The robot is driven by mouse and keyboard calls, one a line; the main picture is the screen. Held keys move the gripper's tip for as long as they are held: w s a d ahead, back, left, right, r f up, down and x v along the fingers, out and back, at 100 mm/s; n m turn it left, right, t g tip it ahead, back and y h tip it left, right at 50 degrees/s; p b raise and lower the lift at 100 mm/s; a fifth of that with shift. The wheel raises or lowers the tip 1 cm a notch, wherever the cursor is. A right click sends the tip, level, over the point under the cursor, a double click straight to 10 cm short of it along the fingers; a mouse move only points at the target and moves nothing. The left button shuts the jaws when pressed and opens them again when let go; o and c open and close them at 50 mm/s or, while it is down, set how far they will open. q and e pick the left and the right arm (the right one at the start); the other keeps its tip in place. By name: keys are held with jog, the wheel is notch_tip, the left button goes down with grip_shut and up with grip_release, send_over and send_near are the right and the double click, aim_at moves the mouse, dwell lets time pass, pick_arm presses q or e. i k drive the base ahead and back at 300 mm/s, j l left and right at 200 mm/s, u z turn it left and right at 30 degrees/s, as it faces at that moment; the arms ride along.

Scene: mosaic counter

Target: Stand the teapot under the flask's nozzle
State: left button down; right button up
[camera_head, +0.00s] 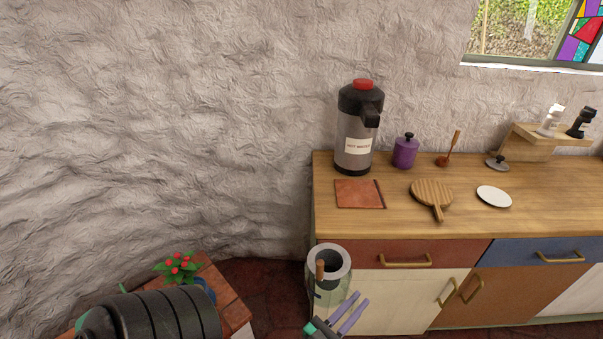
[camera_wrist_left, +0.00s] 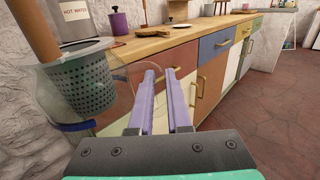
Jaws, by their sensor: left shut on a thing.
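The flask (camera_head: 354,145), grey and black with a red top and a hot water label, stands at the counter's left end. Its black nozzle (camera_head: 371,117) points toward the front, above a reddish square mat (camera_head: 358,194). The glass teapot (camera_head: 341,285) has a grey perforated infuser (camera_wrist_left: 85,88) inside and a brown wooden part at its side. My left gripper (camera_head: 352,310), with purple fingers, is shut on the teapot and holds it in front of the counter's left end, apart from the flask. The clear glass makes the exact grip hard to see. My right gripper is out of view.
A purple jar (camera_head: 405,153), a wooden paddle board (camera_head: 432,193), a white plate (camera_head: 494,196) and a small lid (camera_head: 497,162) sit on the counter (camera_head: 450,222). A potted plant (camera_head: 180,268) stands at lower left. The reddish mat is bare.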

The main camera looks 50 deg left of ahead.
aim_at(359, 191)
jog(key=i+l+u, duration=0.2)
jog(key=l+u, duration=0.15)
jog(key=i+l+u, duration=0.1)
jog(key=l+u, duration=0.6)
jog(key=l, duration=0.2)
jog(key=i+l+u, duration=0.1)
jog(key=l+u, duration=0.25)
jog(key=l, duration=0.1)
